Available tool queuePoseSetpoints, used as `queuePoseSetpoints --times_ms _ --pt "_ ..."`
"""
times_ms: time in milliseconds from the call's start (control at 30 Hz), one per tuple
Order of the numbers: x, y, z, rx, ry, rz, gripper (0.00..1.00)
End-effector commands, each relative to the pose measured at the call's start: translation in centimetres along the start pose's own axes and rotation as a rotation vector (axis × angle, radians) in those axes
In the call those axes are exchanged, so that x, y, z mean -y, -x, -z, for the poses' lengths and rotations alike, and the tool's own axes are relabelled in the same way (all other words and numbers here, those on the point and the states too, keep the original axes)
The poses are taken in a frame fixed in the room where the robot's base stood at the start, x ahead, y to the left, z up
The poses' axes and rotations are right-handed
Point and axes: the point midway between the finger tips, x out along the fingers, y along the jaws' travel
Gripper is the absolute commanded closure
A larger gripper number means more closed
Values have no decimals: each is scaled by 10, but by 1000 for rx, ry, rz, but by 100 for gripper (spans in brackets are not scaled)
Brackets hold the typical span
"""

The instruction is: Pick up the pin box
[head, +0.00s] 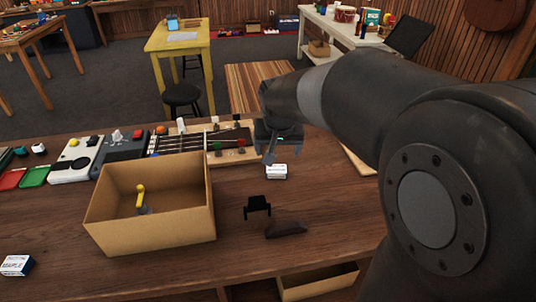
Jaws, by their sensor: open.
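A small white box with dark print (276,172), which looks like the pin box, lies on the brown workbench (340,215) right of the cardboard box. Its print is too small to read. My gripper (283,152) is open, with its fingers pointing down just above and behind this box in the picture. Nothing shows between the fingers. The gap between fingertips and box is hard to judge. A second small white and blue box (17,265), with print like "MAPLE", lies at the bench's near left.
An open cardboard box (160,238) holding a yellow-handled tool (140,196) stands left of my gripper. A black clip-like item (257,206) and a dark curved piece (286,229) lie in front. A fretted neck (200,141) lies behind.

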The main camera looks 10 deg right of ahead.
Motion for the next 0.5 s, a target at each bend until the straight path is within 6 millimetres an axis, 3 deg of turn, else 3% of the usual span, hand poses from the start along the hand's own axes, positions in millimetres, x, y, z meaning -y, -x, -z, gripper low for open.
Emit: queuePoseSetpoints --times_ms 300,500 --pt "0 -46 0 3 0 -1 20" --pt "0 -60 0 1 0 -1 20"
